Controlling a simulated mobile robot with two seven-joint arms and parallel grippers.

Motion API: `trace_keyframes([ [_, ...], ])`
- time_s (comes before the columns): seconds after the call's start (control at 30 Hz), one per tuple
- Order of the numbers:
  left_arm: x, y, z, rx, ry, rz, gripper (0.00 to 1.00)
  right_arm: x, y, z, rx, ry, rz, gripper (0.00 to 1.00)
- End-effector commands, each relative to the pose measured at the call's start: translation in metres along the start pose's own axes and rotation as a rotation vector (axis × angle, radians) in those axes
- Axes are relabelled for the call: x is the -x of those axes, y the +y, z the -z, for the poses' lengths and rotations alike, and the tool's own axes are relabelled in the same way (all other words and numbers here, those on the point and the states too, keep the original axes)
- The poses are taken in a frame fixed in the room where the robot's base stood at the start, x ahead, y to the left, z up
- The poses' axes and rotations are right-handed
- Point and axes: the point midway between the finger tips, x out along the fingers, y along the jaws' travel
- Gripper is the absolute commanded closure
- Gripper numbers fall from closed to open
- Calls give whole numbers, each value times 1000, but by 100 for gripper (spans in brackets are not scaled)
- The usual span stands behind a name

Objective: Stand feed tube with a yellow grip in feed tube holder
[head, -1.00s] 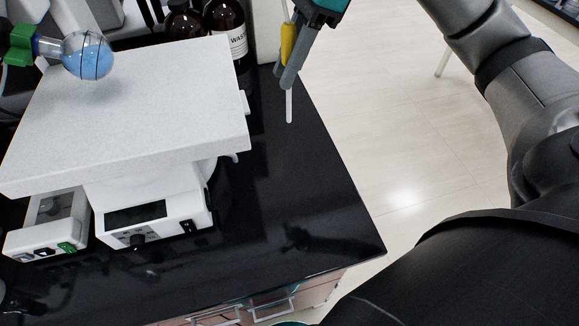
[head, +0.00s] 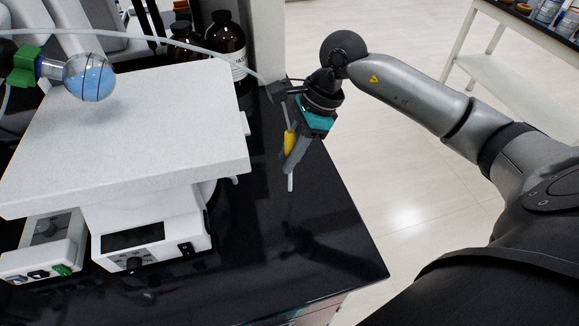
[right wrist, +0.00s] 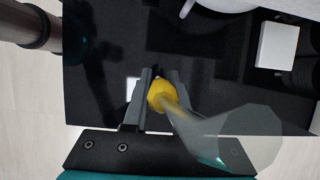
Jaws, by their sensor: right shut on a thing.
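My right gripper (head: 294,158) is shut on the yellow grip (head: 289,142) of the feed tube, above the black bench near its right edge. The tube's white lower end (head: 290,182) points down, apart from the bench as far as I can tell. A thin pale line curves from the left of the head view to the gripper. I cannot make out the feed tube holder. My left gripper is not in view.
A white flat-topped stirrer unit (head: 130,140) stands left of the gripper. A round flask of blue liquid (head: 89,77) is over its top. Brown bottles (head: 228,40) stand behind. The bench's front right part (head: 300,250) is clear.

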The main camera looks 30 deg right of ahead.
Motion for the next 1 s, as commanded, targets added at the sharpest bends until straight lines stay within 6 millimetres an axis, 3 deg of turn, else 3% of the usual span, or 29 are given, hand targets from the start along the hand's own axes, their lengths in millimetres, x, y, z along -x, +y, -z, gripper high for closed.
trace_keyframes([
  [0.27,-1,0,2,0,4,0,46,-35,1,15,-1,0,-4,100],
  [0.67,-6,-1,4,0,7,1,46,-41,0,17,1,1,-1,100],
  [0.7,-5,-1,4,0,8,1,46,-40,1,17,1,1,-2,73],
  [0.93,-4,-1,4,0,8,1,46,-40,1,17,1,1,-2,47],
  [1.0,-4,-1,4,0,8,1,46,-40,1,17,1,1,-2,45],
])
